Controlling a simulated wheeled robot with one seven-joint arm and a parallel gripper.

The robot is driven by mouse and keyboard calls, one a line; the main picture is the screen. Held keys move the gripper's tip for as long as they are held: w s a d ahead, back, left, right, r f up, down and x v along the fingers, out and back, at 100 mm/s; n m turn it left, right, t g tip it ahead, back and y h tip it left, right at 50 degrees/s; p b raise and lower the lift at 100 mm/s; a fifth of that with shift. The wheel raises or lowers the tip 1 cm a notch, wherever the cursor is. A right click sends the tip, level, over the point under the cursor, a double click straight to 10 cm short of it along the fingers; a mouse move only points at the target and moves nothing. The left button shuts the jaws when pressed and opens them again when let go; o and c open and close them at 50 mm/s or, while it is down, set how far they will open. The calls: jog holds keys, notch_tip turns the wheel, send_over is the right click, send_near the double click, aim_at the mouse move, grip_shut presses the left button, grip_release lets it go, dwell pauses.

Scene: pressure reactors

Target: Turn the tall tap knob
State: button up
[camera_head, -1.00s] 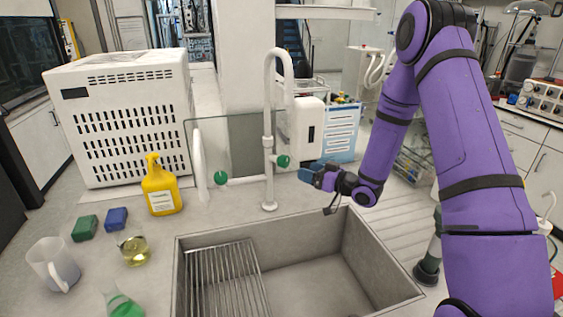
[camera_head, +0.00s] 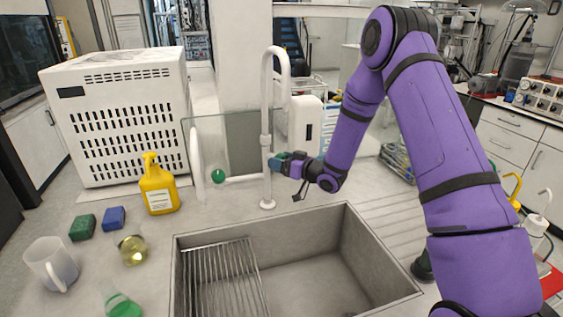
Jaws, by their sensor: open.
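The tall tap (camera_head: 267,110) is a white gooseneck pipe standing behind the sink. Its green knob (camera_head: 274,164) sits on the right side of the pipe and is partly covered by my gripper.
A shorter white tap with a green knob (camera_head: 218,176) is to the left. The sink (camera_head: 334,218) with a wire rack (camera_head: 220,275) lies in front. A yellow bottle (camera_head: 157,186), sponges, flasks and a mug stand left. A white ventilated box (camera_head: 120,118) is behind.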

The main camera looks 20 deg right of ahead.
jog(key=c, duration=0.9)
jog(key=shift+n, duration=0.3)
jog(key=n, duration=0.3)
jog(key=shift+d+n, duration=0.1)
jog(key=shift+n, duration=1.9)
jog(key=shift+f, duration=0.1)
jog(key=o, duration=0.9)
